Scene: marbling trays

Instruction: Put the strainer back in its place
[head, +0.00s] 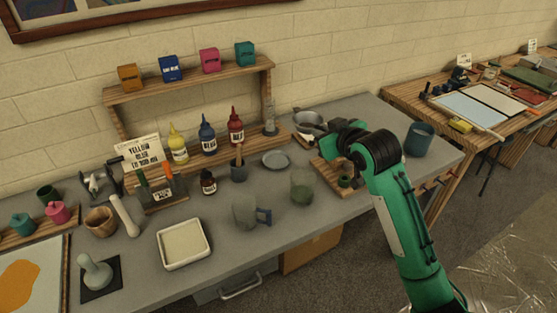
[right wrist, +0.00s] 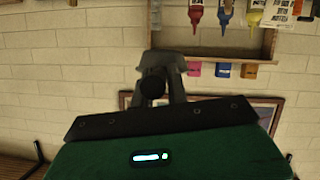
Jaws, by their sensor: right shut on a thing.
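The strainer (head: 309,118) is a round grey metal bowl towards the back of the grey table, right of the wooden rack. My right gripper (head: 330,131) is at its right side and is shut on it, with the green arm coming in from the lower right. The dark jaws hide the handle and the exact grip. In the right wrist view my gripper (right wrist: 163,75) points at the wall with a grey shape at its tips, too dark to make out well. My left gripper is not in view.
A wooden board (head: 328,184) with a small green cup (head: 345,181) lies under the right forearm. The wooden rack (head: 190,92) holds bottles and boxes. A teal cup (head: 418,139) stands right.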

